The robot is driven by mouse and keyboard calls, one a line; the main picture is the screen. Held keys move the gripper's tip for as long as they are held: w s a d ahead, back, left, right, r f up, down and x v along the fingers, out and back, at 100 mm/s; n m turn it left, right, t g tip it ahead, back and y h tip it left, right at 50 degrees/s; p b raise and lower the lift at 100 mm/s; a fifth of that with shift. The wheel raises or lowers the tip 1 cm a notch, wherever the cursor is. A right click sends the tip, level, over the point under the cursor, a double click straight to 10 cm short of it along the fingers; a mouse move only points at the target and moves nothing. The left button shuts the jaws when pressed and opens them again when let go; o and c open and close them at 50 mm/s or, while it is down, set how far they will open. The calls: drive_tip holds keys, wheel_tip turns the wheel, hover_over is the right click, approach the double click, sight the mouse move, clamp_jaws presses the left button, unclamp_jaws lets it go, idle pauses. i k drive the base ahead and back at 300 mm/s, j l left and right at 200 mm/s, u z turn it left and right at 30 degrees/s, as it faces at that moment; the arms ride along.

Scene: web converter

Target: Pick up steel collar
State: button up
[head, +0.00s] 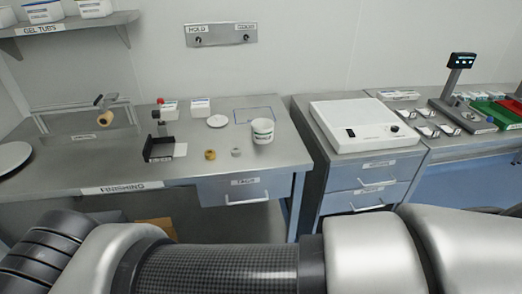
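A small grey ring, which looks like the steel collar (236,152), lies on the steel bench marked FINISHING (75,178). It is just left of a white tub with a green label (263,133). A slightly larger yellow-brown ring (210,155) lies a little to its left, apart from it. My arm crosses the bottom of the head view, in front of the bench. My gripper is not in view.
A black holder with a white card (160,150) stands left of the rings. A white round lid (217,121) and small boxes (200,107) are behind. A white flat machine (363,126) stands on the right cabinet. The bench front near the rings is clear.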

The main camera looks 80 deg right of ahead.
sight(236, 151)
drive_tip(key=z, duration=2.25)
drive_tip(key=i+l+z, duration=0.15)
drive_tip(key=i+l+u, duration=0.25)
drive_tip(key=i+l, duration=0.15)
drive_tip(key=i+l+u, duration=0.3)
drive_tip(key=i+l, duration=0.2)
